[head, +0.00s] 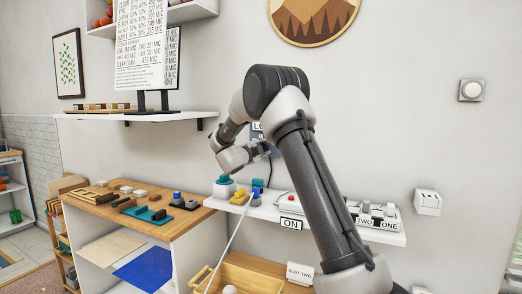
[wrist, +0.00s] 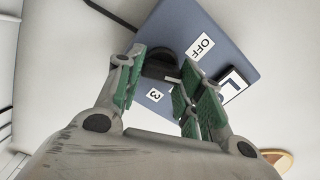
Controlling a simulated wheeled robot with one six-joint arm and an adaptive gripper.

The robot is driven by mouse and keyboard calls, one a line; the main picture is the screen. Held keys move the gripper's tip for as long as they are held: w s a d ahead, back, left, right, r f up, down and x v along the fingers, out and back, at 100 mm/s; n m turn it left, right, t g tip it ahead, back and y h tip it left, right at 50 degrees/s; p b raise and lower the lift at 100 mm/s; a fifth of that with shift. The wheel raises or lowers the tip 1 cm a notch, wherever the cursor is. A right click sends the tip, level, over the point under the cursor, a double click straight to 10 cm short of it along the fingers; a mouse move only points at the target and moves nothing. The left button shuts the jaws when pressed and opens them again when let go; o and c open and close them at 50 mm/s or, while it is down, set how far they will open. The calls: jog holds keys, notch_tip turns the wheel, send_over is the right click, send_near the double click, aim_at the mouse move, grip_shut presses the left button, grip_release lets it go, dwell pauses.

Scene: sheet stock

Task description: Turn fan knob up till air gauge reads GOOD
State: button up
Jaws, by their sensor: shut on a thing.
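A blue-grey panel (wrist: 178,25) on the wall carries a black fan knob (wrist: 158,66), with a label OFF on one side and 3 on another. My gripper (wrist: 157,72), with green pads, is shut on the knob, one finger on each side. A white display (wrist: 234,84) on the same panel shows a large dark L; the rest of its word is cut off by my finger. In the head view, the panel (head: 256,128) shows only as a sliver with the letters LO beside my arm. The knob's pointer cannot be made out.
Below the panel, a white wall shelf (head: 392,237) holds blue and yellow items, an ON label (head: 291,223) and a row of switches marked TWO and ONE. A wooden-topped bench (head: 180,222) stands left. A wooden crate (head: 245,277) sits below. The wall at right is mostly clear.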

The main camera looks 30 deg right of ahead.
jog(key=shift+f, duration=0.1)
dwell(0.4)
jog(key=o, duration=1)
jog(key=shift+s, duration=0.1)
jog(key=v, duration=1.2)
jog(key=shift+d, duration=0.1)
dwell(1.7)
